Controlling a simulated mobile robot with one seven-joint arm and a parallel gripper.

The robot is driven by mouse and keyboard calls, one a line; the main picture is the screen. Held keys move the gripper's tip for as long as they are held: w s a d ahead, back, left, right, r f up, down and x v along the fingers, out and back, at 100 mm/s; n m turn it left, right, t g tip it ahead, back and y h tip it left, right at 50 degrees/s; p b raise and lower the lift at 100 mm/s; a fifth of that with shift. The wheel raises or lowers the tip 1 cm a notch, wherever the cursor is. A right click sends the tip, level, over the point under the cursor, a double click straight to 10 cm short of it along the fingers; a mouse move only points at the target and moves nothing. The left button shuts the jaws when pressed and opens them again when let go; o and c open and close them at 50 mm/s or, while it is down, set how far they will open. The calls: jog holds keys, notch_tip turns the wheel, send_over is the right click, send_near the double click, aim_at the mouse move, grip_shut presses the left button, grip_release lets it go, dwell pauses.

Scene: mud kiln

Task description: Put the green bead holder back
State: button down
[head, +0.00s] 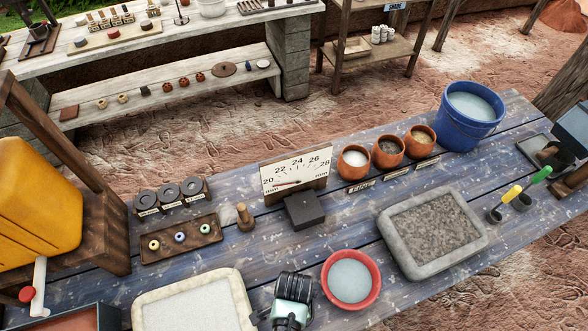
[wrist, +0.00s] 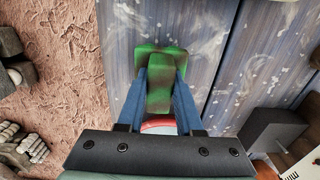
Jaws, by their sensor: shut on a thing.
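My gripper (wrist: 160,95) shows in the wrist view, with its two blue fingers closed on a green, brown-streaked block. I take this to be the green bead holder (wrist: 158,83). It has a wider green part at its far end, above the blue planks in the picture. I cannot tell whether it touches the table. In the head view I make out neither the holder nor my fingertips; part of my arm shows at the bottom.
A red bowl (head: 375,289) stands right of my arm, a pale slab (head: 195,305) left of it. The dark box (head: 304,210) and dial gauge (head: 297,173) stand behind. A wooden peg (head: 244,216) stands beside the rack. A rough-filled tray (head: 432,232) lies right.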

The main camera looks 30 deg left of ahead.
jog(key=shift+f, duration=0.3)
jog(key=shift+f, duration=0.15)
jog(key=c, duration=0.6)
grip_release()
jog(key=shift+o, duration=0.2)
notch_tip(320, 180, up, 12)
jog(key=shift+r, duration=0.2)
